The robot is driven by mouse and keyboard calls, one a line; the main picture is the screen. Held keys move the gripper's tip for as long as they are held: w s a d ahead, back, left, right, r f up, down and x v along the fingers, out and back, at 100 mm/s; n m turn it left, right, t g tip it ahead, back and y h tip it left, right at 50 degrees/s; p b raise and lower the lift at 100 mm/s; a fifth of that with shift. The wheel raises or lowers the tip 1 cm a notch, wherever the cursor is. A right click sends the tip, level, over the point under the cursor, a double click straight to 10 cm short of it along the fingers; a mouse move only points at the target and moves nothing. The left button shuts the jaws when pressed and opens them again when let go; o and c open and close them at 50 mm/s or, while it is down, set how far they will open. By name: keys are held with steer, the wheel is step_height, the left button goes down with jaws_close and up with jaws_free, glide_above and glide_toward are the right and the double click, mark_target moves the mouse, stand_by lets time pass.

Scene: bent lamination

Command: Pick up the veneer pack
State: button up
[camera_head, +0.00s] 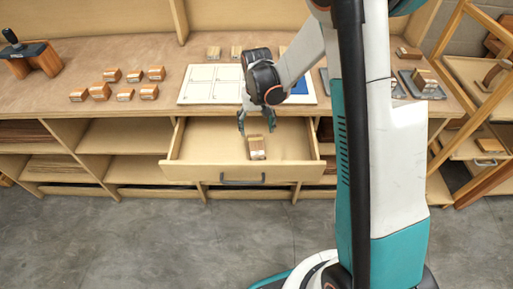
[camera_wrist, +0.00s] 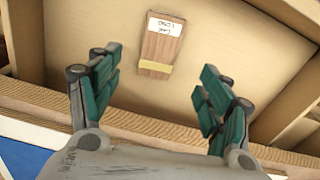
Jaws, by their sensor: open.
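A small wooden veneer pack (camera_head: 257,149) with a pale band and a white label lies in the open drawer (camera_head: 190,160). In the wrist view the pack (camera_wrist: 163,43) lies flat on the drawer floor, beyond the fingertips and between their lines. My gripper (camera_head: 257,121) hangs over the back of the drawer, above and behind the pack in the head view. In the wrist view my gripper (camera_wrist: 160,72) has its teal fingers wide apart with nothing between them.
The workbench (camera_head: 160,60) holds several small wooden blocks (camera_head: 110,90) at the left, a white panel with outlined areas (camera_head: 205,85), and a dark-handled tool (camera_head: 30,55) at far left. The bench's front edge is close behind my gripper. A wooden rack (camera_head: 465,150) stands right.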

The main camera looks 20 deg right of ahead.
steer(key=b, duration=0.2)
glide_above(256, 147)
steer(key=f, duration=0.5)
steer(key=shift+w+d+f, duration=0.15)
steer(key=shift+w+f, duration=0.15)
steer(key=shift+f, duration=0.05)
step_height(256, 147, down, 5)
steer(key=shift+s+f+b, duration=0.1)
steer(key=shift+s+b, duration=0.05)
steer(key=shift+b, duration=0.95)
steer(key=c, duration=1.2)
